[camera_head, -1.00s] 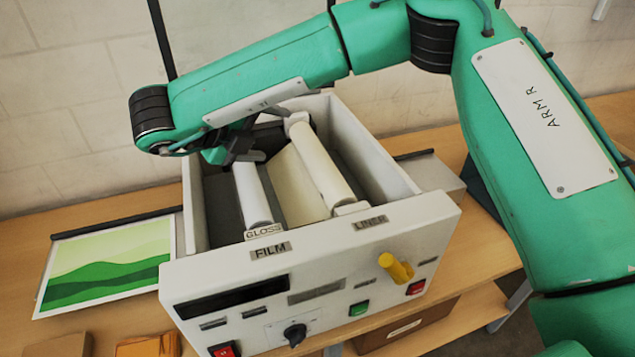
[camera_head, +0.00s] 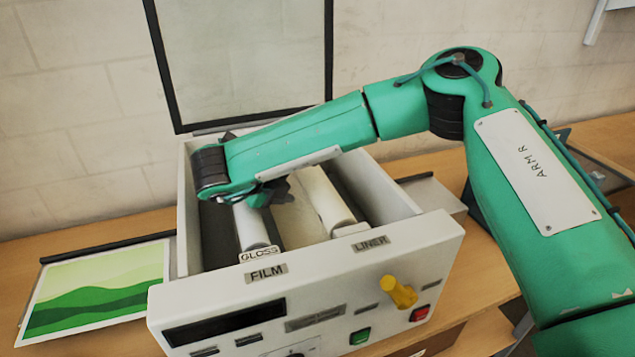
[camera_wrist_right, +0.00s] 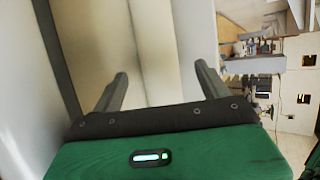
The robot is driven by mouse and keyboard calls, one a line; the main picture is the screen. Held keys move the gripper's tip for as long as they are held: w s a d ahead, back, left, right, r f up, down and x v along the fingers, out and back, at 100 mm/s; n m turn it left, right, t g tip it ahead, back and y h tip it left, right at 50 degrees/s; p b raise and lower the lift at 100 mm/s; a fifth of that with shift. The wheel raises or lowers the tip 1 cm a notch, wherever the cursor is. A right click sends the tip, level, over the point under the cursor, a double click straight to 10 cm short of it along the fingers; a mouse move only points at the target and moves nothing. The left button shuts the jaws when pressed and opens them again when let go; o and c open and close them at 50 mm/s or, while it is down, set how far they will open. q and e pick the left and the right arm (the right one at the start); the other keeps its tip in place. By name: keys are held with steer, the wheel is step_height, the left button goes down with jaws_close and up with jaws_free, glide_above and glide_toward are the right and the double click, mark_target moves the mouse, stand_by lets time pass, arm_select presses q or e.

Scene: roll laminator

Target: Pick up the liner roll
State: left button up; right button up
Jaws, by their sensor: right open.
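The liner roll (camera_head: 328,205) is the white cylinder on the right inside the open laminator (camera_head: 390,275), behind the LINER label (camera_head: 371,243). Its rear part is hidden by my right forearm in the head view. My right gripper (camera_head: 272,190) is low over the bay, near the film roll (camera_head: 250,228) and left of the liner roll's visible part. In the right wrist view its fingers (camera_wrist_right: 160,82) are spread apart. A pale upright cylinder, apparently the liner roll (camera_wrist_right: 155,45), shows beyond and between them; contact cannot be told. My left gripper is out of view.
The laminator's side walls rise closely around the rolls. A dark-framed clear lid (camera_head: 245,60) stands up behind. A yellow handle (camera_head: 399,292) sticks out of the front panel.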

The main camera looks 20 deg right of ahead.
mark_target(307, 182)
steer(key=shift+w+d+f+p, duration=0.2)
steer(key=shift+d+p, duration=0.3)
steer(key=shift+p, duration=0.1)
steer(key=p+x, duration=0.1)
steer(key=x, duration=0.2)
steer(key=shift+d+f+p, duration=0.1)
steer(key=shift+f+p, duration=0.2)
steer(key=shift+w+d+f, duration=0.2)
steer(key=shift+d+f, duration=0.05)
steer(key=shift+a, duration=0.1)
steer(key=shift+c, duration=0.5)
steer(key=c, duration=1.4)
